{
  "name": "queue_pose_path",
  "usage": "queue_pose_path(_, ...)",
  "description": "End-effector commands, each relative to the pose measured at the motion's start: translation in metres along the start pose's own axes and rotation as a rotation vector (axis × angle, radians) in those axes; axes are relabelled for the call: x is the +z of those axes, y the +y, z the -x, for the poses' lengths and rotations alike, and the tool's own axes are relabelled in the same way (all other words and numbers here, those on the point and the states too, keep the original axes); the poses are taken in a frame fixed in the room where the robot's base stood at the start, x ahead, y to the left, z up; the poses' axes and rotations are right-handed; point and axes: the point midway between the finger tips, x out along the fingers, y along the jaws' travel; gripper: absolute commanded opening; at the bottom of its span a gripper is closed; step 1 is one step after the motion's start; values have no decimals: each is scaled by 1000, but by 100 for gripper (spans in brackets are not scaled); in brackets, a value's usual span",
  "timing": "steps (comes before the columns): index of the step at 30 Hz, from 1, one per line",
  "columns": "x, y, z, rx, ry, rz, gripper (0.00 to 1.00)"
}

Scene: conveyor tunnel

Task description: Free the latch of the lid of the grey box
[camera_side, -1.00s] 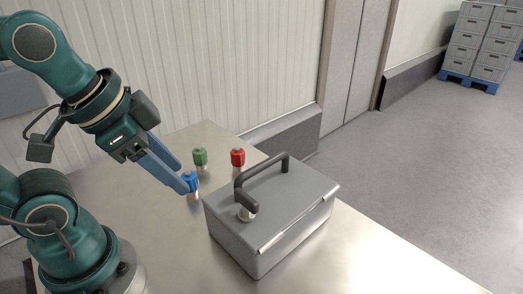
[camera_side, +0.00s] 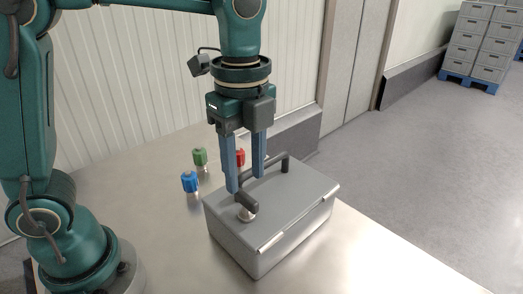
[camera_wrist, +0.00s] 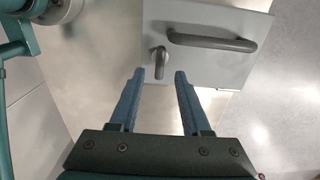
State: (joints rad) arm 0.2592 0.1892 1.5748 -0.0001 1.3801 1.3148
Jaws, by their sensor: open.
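The grey box (camera_side: 235,240) stands on the metal table with its lid (camera_side: 290,200) shut. A dark arched handle (camera_side: 284,163) rises from the lid; it also shows in the wrist view (camera_wrist: 212,41). Beside it is the latch (camera_side: 248,203), a short dark lever on a pale round base near the lid's edge. In the wrist view the latch (camera_wrist: 160,64) lines up with the gap between my fingertips. My gripper (camera_side: 245,183) is open, points down and is empty above the latch end of the lid. Whether a finger touches the latch cannot be told.
Blue-capped (camera_side: 190,182), green-capped (camera_side: 200,157) and red-capped (camera_side: 240,157) small bottles stand left of and behind the box. The handle is close to my right finger. The table (camera_side: 370,260) is bare in front and to the right of the box.

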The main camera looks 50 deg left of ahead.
Motion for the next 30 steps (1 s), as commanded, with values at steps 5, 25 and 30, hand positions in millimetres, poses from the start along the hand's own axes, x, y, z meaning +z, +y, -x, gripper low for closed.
queue_pose_path(5,1,1,-22,3,-1,2,48)
queue_pose_path(25,0,0,-41,-2,0,3,0)
queue_pose_path(30,0,0,-41,-2,1,5,0)
